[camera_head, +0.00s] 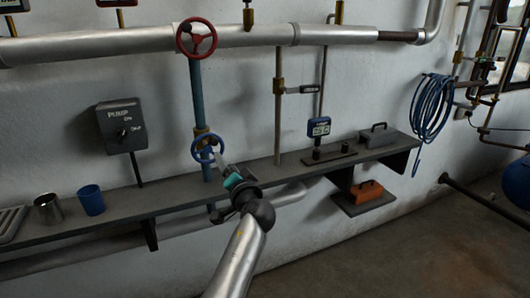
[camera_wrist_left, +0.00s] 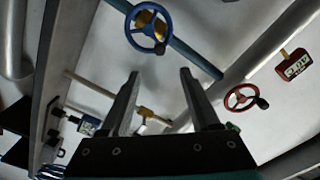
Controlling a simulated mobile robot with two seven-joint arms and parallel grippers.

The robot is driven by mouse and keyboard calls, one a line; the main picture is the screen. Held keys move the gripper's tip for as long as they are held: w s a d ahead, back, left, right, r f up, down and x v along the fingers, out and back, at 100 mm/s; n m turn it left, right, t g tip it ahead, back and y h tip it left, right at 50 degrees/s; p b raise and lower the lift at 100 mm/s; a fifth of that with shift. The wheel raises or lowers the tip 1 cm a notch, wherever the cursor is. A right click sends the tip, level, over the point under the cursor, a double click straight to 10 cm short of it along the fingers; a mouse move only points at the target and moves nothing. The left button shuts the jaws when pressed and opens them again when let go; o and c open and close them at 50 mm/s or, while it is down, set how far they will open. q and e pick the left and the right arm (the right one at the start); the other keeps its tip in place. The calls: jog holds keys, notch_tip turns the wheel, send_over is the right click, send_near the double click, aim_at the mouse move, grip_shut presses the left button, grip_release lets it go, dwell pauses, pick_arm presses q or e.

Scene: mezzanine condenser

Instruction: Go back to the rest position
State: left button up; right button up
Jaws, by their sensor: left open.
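My left gripper (camera_head: 226,172) is raised in front of the wall shelf, just below and to the right of the blue handwheel (camera_head: 208,148). In the left wrist view its two fingers (camera_wrist_left: 160,88) stand apart with nothing between them. There the blue handwheel (camera_wrist_left: 149,27) lies beyond the fingertips, apart from them. The red handwheel (camera_head: 196,38) sits higher, on the big pipe, and shows at the right of the left wrist view (camera_wrist_left: 241,97). My right gripper does not show in either view.
The dark shelf (camera_head: 165,199) holds a steel cup (camera_head: 47,208), a blue cup (camera_head: 91,200) and a digital gauge (camera_head: 319,128). A pump switch box (camera_head: 122,127) is on the wall. A lower ledge (camera_head: 345,208) carries an orange block (camera_head: 367,191). A blue hose (camera_head: 431,108) hangs at right. The floor at lower right is clear.

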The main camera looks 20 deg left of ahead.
pick_arm(q)
jog(key=s+d+f+m+h, duration=0.1)
jog(key=d+f+m+h, duration=0.15)
jog(key=f, duration=0.65)
jog(key=s+d+f+m+h, duration=0.1)
jog(key=d+f+h, duration=0.2)
jog(key=f, duration=0.7)
jog(key=s+d+f+g+h, duration=0.2)
jog(key=s+d+f, duration=0.1)
jog(key=s+f, duration=0.55)
jog(key=s+d+f+g+h, duration=0.25)
jog(key=s+f, duration=0.25)
jog(key=f, duration=0.7)
jog(key=s+d+f+g+h, duration=0.1)
jog(key=s+f, duration=0.4)
jog(key=s, duration=0.7)
jog(key=s+d+f+n+g+h, duration=0.1)
jog(key=s+d+f+g, duration=0.2)
jog(key=s, duration=1)
jog(key=s+d+f+g+h, duration=0.1)
jog(key=s+d+f+g, duration=0.1)
jog(key=s+f, duration=0.6)
jog(key=s, duration=0.5)
jog(key=shift+f, duration=0.25)
jog(key=shift+w+n+g, duration=0.1)
jog(key=shift+n+g, duration=0.15)
